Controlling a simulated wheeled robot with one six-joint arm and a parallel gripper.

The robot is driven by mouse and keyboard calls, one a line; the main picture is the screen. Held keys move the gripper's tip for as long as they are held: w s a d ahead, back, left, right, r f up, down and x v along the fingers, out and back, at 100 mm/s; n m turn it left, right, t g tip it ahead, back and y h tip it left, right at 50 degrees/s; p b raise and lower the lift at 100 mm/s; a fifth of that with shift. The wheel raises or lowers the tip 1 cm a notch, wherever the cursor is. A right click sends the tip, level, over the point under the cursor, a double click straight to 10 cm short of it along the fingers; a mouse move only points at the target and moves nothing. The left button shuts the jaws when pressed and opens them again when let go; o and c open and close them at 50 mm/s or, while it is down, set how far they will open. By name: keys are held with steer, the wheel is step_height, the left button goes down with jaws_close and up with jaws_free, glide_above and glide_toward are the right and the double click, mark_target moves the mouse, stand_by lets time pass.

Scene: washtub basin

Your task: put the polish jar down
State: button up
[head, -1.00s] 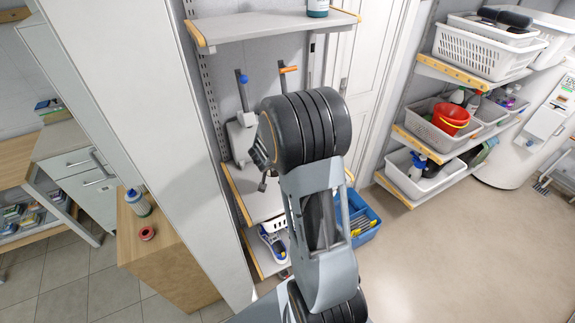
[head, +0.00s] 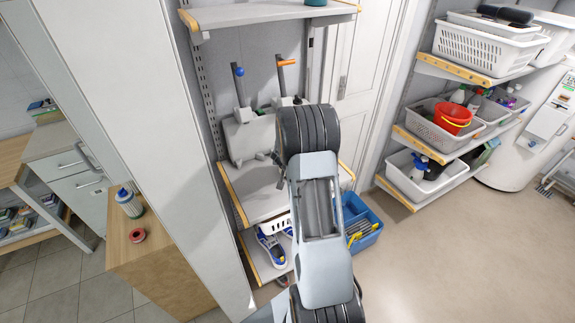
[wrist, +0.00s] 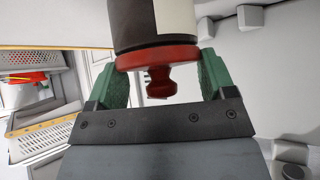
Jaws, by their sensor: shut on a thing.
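In the wrist view, the polish jar (wrist: 157,56) shows a dark and white body with a red end and a red knob-like part towards me. My gripper (wrist: 165,72) has its two green-padded fingers on either side of the red end and is shut on the jar. The far end of the jar is cut off by the top of the picture. In the head view, my arm hides the jar and most of the gripper, in front of the shelf unit. I cannot tell whether the jar touches any surface.
A middle shelf (head: 262,203) holds a pale grey object (head: 249,138) at its back. Above is an upper shelf (head: 262,14); below, a lower shelf holds shoes (head: 271,247). A blue crate (head: 363,238) stands right of my arm. Baskets (head: 478,48) fill shelves at right.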

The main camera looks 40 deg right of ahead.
steer(key=shift+f, duration=0.4)
steer(key=shift+f, duration=0.15)
steer(key=o, duration=1.2)
